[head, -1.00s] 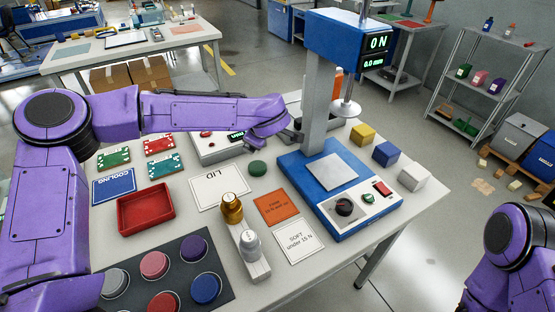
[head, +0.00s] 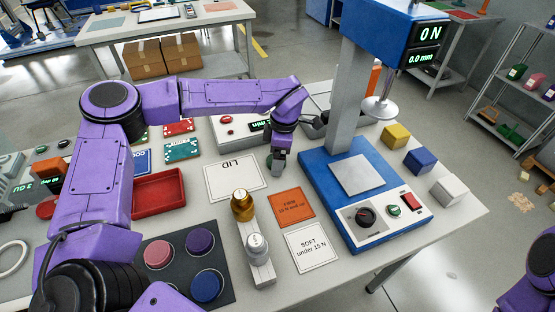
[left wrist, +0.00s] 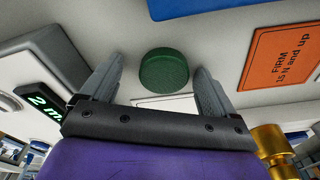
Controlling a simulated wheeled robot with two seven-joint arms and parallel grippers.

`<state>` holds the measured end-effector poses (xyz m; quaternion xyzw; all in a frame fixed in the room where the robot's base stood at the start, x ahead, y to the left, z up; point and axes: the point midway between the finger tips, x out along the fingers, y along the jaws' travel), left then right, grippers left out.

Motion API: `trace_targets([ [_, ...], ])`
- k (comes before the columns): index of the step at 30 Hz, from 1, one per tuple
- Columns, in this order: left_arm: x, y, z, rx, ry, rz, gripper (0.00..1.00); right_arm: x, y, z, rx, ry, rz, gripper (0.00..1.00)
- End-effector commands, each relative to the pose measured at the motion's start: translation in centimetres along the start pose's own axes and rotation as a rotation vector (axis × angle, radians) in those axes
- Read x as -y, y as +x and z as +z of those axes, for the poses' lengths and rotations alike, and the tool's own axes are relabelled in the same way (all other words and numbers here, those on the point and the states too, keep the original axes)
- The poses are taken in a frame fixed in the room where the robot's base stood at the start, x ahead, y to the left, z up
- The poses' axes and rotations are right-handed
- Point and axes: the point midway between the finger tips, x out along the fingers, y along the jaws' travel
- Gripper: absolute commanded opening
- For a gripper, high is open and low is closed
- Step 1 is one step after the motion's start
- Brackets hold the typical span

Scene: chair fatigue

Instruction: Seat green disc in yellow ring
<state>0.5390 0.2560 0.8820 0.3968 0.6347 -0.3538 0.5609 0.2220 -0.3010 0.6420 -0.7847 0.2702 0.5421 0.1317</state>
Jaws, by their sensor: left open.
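The green disc (left wrist: 163,69) lies flat on the white table. In the left wrist view it sits between and a little beyond the two spread fingertips. In the head view the disc is mostly hidden by my left gripper (head: 279,165), which is open, empty and low over the table beside the LID card. It also shows in the left wrist view (left wrist: 160,80). I cannot make out a yellow ring in either view. My right gripper is out of view.
The blue press (head: 330,200) stands right of my left gripper. The LID card (head: 235,176), orange FIRM card (head: 291,207) and gold-and-silver weights (head: 243,205) are close by. A dark mat (head: 180,262) holds coloured discs. A pale ring (head: 12,258) lies far left.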

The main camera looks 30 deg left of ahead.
Motion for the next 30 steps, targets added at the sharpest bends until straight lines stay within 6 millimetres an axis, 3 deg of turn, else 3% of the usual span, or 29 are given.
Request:
trace_targets([
  [5,0.1,0.1,-0.1,-0.001,-0.001,-0.001,0.86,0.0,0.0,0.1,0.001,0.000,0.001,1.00],
  [9,0.1,0.1,-0.1,-0.001,0.000,-0.001,0.40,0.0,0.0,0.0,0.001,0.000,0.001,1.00],
  [11,0.1,0.1,-0.1,-0.002,0.000,-0.001,0.27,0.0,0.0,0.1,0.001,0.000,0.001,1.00],
  [13,0.1,0.1,-0.1,-0.002,0.000,-0.001,0.27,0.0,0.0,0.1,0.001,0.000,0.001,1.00],
  [14,0.1,0.1,-0.1,-0.002,0.000,-0.001,0.21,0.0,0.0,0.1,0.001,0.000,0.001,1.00],
  [23,0.0,-0.8,-0.2,-0.002,0.000,0.000,0.21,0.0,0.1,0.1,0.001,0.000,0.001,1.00],
  [27,0.1,-3.4,-0.4,0.001,-0.001,0.004,0.21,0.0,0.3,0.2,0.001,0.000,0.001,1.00],
  [30,2.1,-5.9,0.5,0.001,0.003,0.005,0.21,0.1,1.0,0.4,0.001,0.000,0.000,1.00],
])
